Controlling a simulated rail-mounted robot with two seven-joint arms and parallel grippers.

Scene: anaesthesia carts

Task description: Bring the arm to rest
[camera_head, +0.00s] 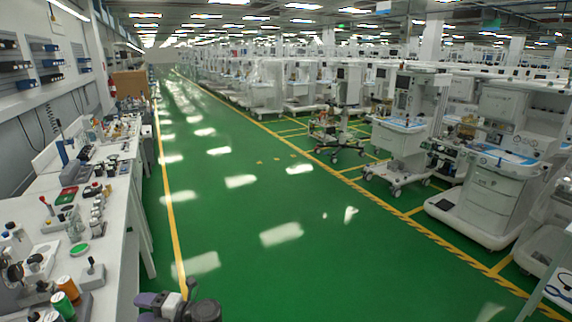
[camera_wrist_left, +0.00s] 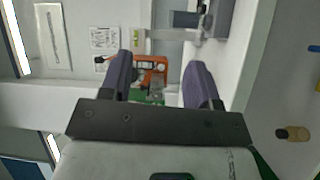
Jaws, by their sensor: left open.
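My left gripper (camera_head: 152,304) shows at the bottom edge of the head view, low over the green floor just right of the workbench. Only its purple fingers and part of the dark wrist are in the picture. In the left wrist view its two purple fingers (camera_wrist_left: 160,76) stand wide apart. Nothing is held between them; an orange-red object (camera_wrist_left: 153,70) shows beyond the gap. My right gripper is in neither view.
A long white workbench (camera_head: 118,240) crowded with small tools and parts runs along the left. The green aisle (camera_head: 240,220) is clear. Rows of anaesthesia carts (camera_head: 495,180) stand on the right behind a yellow striped line.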

